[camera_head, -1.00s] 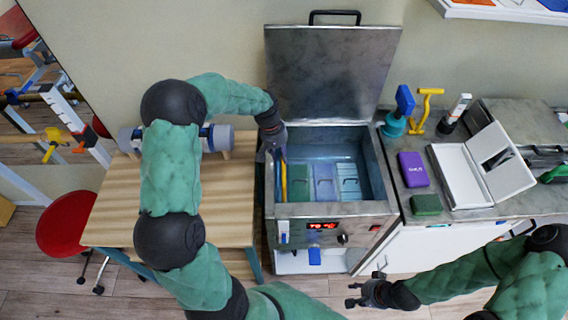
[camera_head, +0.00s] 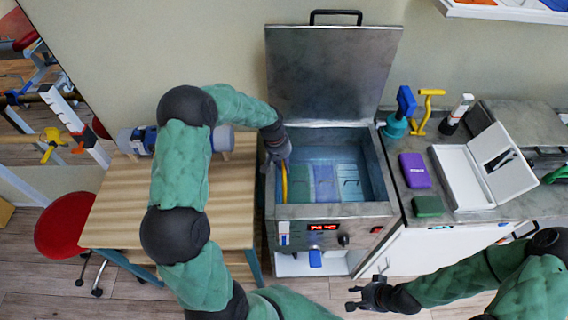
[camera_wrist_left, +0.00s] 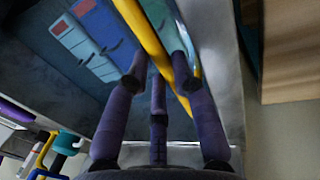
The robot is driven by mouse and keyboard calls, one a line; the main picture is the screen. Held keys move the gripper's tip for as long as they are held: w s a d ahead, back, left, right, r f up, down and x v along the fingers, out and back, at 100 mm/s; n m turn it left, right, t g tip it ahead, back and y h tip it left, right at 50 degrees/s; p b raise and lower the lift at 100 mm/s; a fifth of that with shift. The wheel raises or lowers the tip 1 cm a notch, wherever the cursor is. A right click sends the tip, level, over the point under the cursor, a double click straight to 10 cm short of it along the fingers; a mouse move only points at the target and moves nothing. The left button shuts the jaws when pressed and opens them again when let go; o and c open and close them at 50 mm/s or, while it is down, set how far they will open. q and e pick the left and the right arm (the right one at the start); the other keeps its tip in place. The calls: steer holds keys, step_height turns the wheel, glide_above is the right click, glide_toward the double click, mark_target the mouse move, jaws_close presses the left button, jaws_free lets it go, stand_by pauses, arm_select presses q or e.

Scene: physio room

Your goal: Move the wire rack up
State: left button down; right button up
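The steel water tank (camera_head: 334,211) stands open with its lid (camera_head: 333,75) raised. Several green and blue packs (camera_head: 324,182) sit in its water; the rack's wires cannot be made out. A yellow bar (camera_head: 284,182), perhaps a rack handle, rises at the tank's left side. My left gripper (camera_head: 284,158) is over that side, at the bar's upper end. In the left wrist view its fingers (camera_wrist_left: 160,85) are spread around the yellow bar (camera_wrist_left: 148,38); no firm closing shows. My right gripper (camera_head: 354,298) is open and empty, in front of the tank.
A wooden table (camera_head: 120,215) and red stool (camera_head: 66,224) stand left. On the right counter are a purple box (camera_head: 414,170), a green block (camera_head: 427,206), an open white case (camera_head: 462,178) and blue and yellow tools (camera_head: 404,110).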

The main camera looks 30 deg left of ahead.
arm_select(q)
step_height(320, 180, up, 16)
steer(key=p, duration=0.8)
steer(key=shift+w+f+p, duration=0.15)
steer(key=shift+f+p, duration=0.05)
steer(key=shift+p, duration=0.2)
steer(key=shift+a, duration=0.1)
steer(key=c, duration=1.5)
jaws_free()
steer(key=shift+o, duration=0.9)
steer(key=shift+r, duration=0.1)
step_height(320, 180, up, 12)
steer(key=s+a, duration=0.1)
steer(key=shift+s+a, duration=0.3)
steer(key=shift+a, duration=0.1)
